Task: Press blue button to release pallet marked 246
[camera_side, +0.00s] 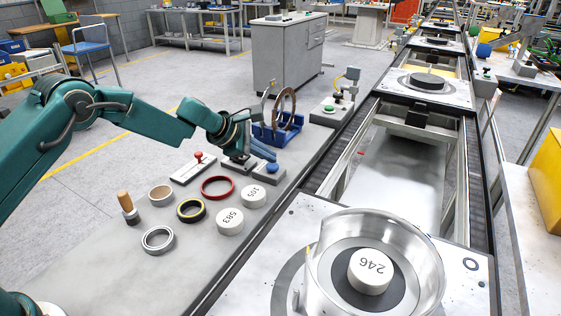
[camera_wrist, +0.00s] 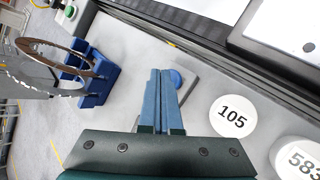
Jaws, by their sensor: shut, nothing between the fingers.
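The blue button (camera_side: 272,168) sits on a small grey base on the workbench, and it also shows in the wrist view (camera_wrist: 177,78). My gripper (camera_side: 272,157) is shut and empty, its blue fingers just above and beside the button. In the wrist view its fingertips (camera_wrist: 160,71) lie just left of the button and partly cover the base; I cannot tell whether they touch. The pallet marked 246 (camera_side: 462,285) is on the conveyor at the front right. On it, a white disc marked 246 (camera_side: 371,270) sits inside a shiny clear-looking ring (camera_side: 428,272).
White discs marked 105 (camera_side: 254,196) and 583 (camera_side: 230,221) lie near the button. A red ring (camera_side: 217,180), a red-knobbed plate (camera_side: 186,170) and a wooden-handled stamp (camera_side: 129,208) are left. A blue rack (camera_side: 266,136) and a green button (camera_side: 330,108) stand behind.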

